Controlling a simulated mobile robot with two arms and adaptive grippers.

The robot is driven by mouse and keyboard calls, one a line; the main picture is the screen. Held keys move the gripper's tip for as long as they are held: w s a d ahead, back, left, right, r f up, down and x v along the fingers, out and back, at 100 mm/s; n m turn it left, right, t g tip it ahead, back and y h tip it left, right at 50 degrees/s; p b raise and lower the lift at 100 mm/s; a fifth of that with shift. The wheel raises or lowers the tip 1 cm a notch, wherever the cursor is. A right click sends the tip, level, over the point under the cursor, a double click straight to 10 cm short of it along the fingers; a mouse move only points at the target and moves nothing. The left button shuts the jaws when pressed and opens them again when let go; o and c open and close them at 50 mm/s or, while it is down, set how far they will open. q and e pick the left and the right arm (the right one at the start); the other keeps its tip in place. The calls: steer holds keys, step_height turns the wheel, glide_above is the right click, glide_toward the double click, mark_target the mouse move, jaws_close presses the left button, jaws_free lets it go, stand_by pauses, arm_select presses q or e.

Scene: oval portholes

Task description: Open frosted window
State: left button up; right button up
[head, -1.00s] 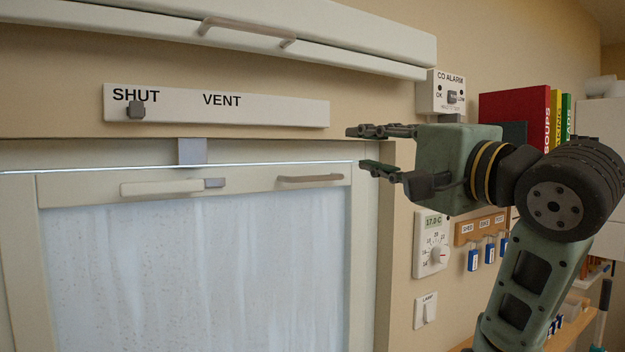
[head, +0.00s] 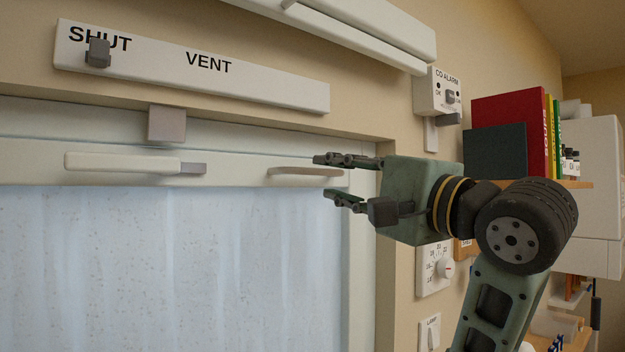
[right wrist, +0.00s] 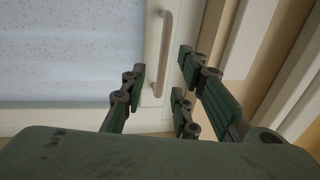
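The frosted window (head: 200,260) fills the lower left of the head view, and part of its pane (right wrist: 70,45) shows in the right wrist view. Its top rail carries a slim bar handle (head: 290,172) at the right, also in the right wrist view (right wrist: 166,45). Further left on the rail is a cream lever (head: 120,163) with a grey end. My right gripper (head: 322,176) is open and empty, its fingertips close to the bar handle's right end. In the right wrist view the handle lies ahead between the spread fingers (right wrist: 163,68). Contact cannot be told. My left gripper is out of view.
Above the window, a SHUT/VENT strip (head: 270,90) has its grey knob (head: 98,53) at SHUT. A grey block (head: 167,124) sits at the frame's top. A CO alarm (head: 440,92), dial thermostat (head: 435,268) and lamp switch (head: 430,335) are on the right wall near my arm.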

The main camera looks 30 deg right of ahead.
mark_target(320, 173)
steer(key=w, duration=0.2)
steer(key=w+r+p, duration=0.1)
steer(key=w+p, duration=0.1)
steer(key=w, duration=0.1)
steer(key=shift+w+a+r, duration=0.15)
steer(key=shift+w+a, duration=0.1)
steer(key=shift+w, duration=0.25)
steer(key=shift+s, duration=0.15)
jaws_close()
